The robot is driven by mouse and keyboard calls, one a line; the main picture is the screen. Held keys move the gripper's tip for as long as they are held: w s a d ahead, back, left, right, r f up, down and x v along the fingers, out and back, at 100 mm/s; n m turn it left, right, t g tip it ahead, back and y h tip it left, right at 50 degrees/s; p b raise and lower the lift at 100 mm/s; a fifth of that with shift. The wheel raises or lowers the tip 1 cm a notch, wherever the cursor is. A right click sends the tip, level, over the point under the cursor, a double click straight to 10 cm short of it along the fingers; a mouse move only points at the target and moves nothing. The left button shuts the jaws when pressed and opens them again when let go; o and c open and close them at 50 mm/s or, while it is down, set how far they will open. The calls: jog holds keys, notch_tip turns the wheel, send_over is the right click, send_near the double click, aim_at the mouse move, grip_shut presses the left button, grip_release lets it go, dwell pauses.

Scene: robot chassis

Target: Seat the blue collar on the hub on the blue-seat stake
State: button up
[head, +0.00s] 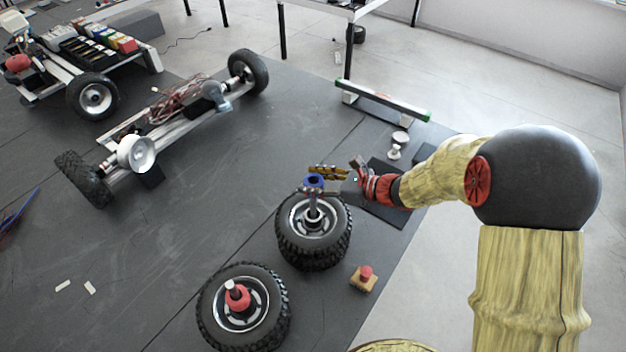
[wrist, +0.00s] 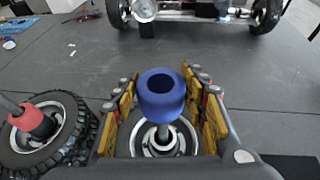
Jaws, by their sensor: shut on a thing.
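The blue collar (head: 314,181) is a short ring held between the fingers of my gripper (head: 322,182). In the wrist view the collar (wrist: 161,97) looks upright, with its dark hole facing up. The gripper is shut on it. Below it is a wheel lying flat with a dark tyre (head: 313,250) and a pale hub (head: 297,219). A grey stake (head: 314,211) rises from this hub toward the collar. The stake's top is hidden by the collar and fingers, so I cannot tell whether the collar is around it or just above it.
A second flat wheel (head: 205,305) bears a red collar (head: 238,297) around its stake. A wooden block with a red knob (head: 365,275) stands to the right. A chassis with wheels (head: 180,125) lies behind left. A dark mat (head: 385,215) and white round pieces (head: 398,140) are near the arm.

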aim_at(314, 209)
jog(key=shift+f+b, duration=4.45)
jog(key=shift+f, duration=1.55)
jog(key=shift+f+b, duration=0.45)
jog(key=shift+f, duration=0.05)
jog(key=shift+s+f, duration=0.1)
jog(key=shift+f, duration=0.15)
jog(key=o, duration=0.9)
jog(key=shift+f, duration=0.1)
jog(key=o, duration=0.3)
jog(key=shift+o, duration=0.2)
jog(key=shift+d+r, duration=0.1)
jog(key=shift+r, duration=0.1)
jog(key=v, duration=1.1)
jog(key=shift+s+d+r, duration=0.1)
jog(key=shift+d, duration=0.3)
